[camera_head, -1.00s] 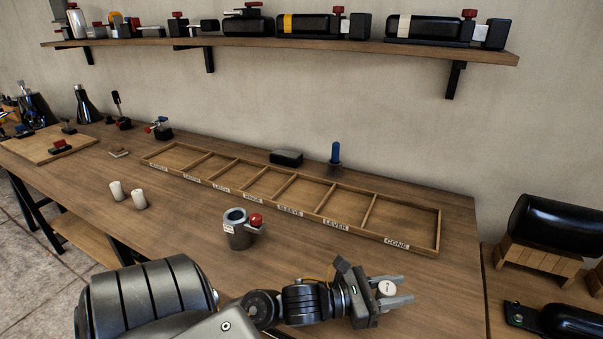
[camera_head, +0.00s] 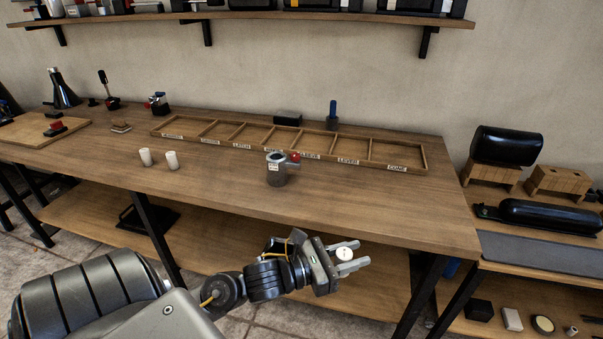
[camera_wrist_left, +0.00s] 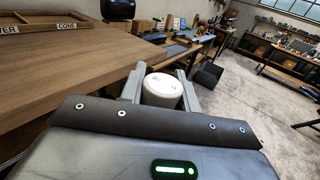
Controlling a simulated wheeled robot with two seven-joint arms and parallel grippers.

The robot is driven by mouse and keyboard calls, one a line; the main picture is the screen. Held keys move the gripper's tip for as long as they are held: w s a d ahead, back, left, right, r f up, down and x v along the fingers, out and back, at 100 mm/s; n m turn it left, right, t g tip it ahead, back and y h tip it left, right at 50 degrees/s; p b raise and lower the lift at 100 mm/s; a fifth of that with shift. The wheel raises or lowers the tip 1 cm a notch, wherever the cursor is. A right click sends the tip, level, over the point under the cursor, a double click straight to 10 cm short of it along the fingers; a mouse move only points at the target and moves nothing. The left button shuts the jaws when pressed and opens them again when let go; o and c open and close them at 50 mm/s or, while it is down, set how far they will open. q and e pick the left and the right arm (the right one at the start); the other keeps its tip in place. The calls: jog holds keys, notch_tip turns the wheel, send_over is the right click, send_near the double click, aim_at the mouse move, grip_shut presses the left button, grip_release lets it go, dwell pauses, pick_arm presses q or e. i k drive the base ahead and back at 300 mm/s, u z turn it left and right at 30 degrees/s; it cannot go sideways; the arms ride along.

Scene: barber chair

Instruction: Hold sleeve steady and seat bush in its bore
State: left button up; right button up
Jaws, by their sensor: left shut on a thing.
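My left gripper (camera_head: 347,262) is in front of the workbench's front edge, shut on a white cylindrical bush (camera_head: 344,254). The bush (camera_wrist_left: 161,91) also shows between the two fingers in the left wrist view. The sleeve (camera_head: 276,170) is a grey metal cylinder with a label and a red-knobbed part at its upper right. It stands upright on the bench, behind and left of my left gripper, clear of it. My right gripper is not in view.
A labelled wooden compartment tray (camera_head: 428,160) lies along the back of the bench (camera_head: 370,205). A black block (camera_head: 288,117) and a blue-handled tool (camera_head: 333,112) stand behind it. A lower shelf (camera_head: 240,222) runs under the bench.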

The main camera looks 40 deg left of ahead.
aim_at(275, 168)
jog(key=u, duration=1.65)
jog(key=i, duration=0.25)
jog(key=z, duration=0.1)
